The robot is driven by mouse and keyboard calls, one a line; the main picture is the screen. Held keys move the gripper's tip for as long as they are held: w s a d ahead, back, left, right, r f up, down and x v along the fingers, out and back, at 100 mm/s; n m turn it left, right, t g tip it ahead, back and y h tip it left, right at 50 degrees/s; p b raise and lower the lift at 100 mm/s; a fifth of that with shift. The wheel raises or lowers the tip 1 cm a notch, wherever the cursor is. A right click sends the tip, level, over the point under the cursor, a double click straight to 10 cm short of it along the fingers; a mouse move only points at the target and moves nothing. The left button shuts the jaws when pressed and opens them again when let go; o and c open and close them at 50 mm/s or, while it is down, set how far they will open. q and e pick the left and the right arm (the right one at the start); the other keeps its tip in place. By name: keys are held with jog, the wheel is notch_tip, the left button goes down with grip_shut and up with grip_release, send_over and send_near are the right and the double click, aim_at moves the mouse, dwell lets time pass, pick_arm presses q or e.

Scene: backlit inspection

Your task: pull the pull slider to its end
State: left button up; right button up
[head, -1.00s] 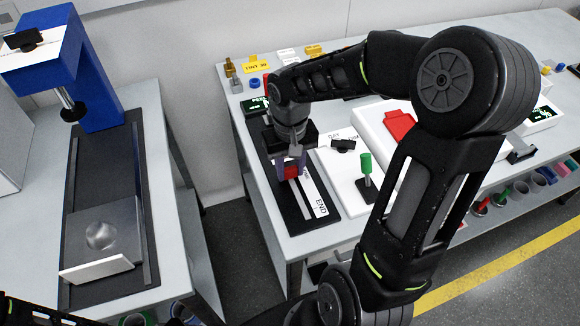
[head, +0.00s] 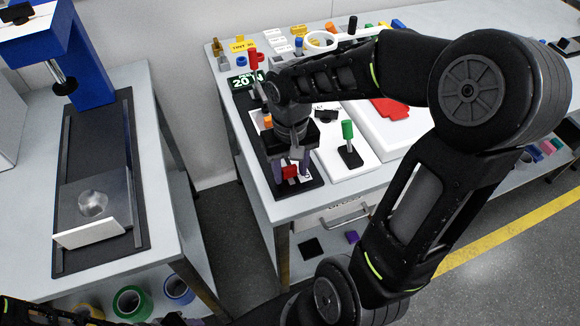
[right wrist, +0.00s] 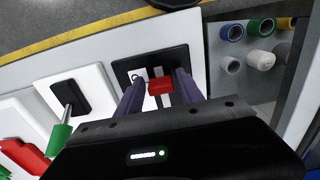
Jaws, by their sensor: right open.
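The pull slider is a black base (head: 312,185) on the right-hand bench, with a pale track and a red block (head: 289,172) near its front end. In the right wrist view the red block (right wrist: 160,86) sits close to the front end of the base (right wrist: 173,57). My right gripper (head: 290,166) is open, pointing down, with one finger on each side of the red block. The right wrist view also shows the two fingers (right wrist: 160,84) flanking it; whether they touch it I cannot tell. The END lettering is hidden. My left gripper is not in view.
Right of the slider stands a white panel (head: 366,160) with a green-handled lever (head: 348,130). A green-lit display (head: 245,81) is behind the slider. A press with a blue column (head: 88,70) stands on the left bench. A gap separates the benches.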

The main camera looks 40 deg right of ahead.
aim_at(290, 169)
jog(key=shift+o, duration=0.8)
jog(key=shift+w+r, duration=0.1)
jog(key=shift+r, duration=0.05)
jog(key=shift+r, duration=0.35)
notch_tip(290, 169, up, 7)
jog(key=shift+f, duration=0.1)
